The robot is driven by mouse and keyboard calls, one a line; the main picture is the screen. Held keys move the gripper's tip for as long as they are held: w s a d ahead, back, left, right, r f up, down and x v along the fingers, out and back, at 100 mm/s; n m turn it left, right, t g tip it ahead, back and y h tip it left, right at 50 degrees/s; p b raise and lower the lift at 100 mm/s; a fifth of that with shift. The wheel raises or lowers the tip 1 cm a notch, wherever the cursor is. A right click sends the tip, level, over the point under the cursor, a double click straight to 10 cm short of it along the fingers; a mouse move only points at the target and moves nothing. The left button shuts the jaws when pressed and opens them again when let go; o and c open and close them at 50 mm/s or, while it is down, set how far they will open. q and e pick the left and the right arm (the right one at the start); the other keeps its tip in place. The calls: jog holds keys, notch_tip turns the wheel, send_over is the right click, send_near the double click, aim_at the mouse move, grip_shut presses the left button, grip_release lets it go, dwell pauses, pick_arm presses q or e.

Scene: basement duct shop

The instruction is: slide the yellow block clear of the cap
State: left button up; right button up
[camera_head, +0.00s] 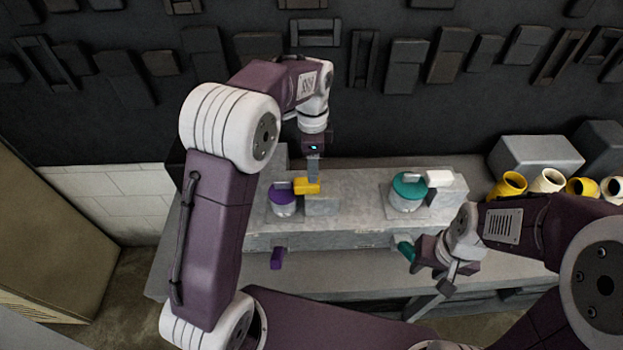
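The yellow block (308,186) sits beside the purple-topped cap (283,197), on top of a grey block on the grey bench unit. Its left end is at the cap's right edge; I cannot tell whether they touch. My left gripper (313,172) points down with its fingertips at the block's upper side. The fingers show as one narrow grey shape, so I cannot tell whether they are open or shut. My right gripper (432,300) is low at the right, in front of the bench and away from the block. Its finger gap is not clear.
A teal-topped cap (408,190) with a white block (439,179) stands to the right. A purple handle (277,258) and a teal handle (405,250) stick out at the front. Yellow and cream cylinders (508,185) stand at the far right. My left arm hides the bench's left part.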

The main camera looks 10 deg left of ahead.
aim_at(307, 186)
pick_arm(q)
jog(key=f, duration=0.1)
jog(key=a+f, duration=0.1)
jog(key=w+f+p, duration=0.1)
jog(key=f, duration=0.1)
jog(key=shift+a, duration=0.2)
jog(key=f, duration=0.2)
jog(key=f+p, duration=0.1)
jog(key=f, duration=0.1)
jog(key=shift+s+d, duration=0.1)
jog(key=shift+d, duration=0.15)
jog(key=shift+s+d+f, duration=0.15)
jog(key=shift+d+f, duration=0.05)
jog(key=shift+f, duration=0.15)
jog(key=shift+a+f, duration=0.15)
jog(key=shift+a, duration=0.1)
jog(key=shift+w, duration=0.25)
jog(key=c, duration=0.5)
grip_shut()
pick_arm(e)
jog(key=shift+w+a+r, duration=0.2)
jog(key=shift+w+r, duration=0.05)
jog(key=shift+r, duration=0.3)
jog(key=shift+w+a+r, duration=0.2)
jog(key=shift+r, duration=0.3)
pick_arm(q)
jog(key=shift+w+d+r, duration=0.1)
jog(key=shift+r, duration=0.15)
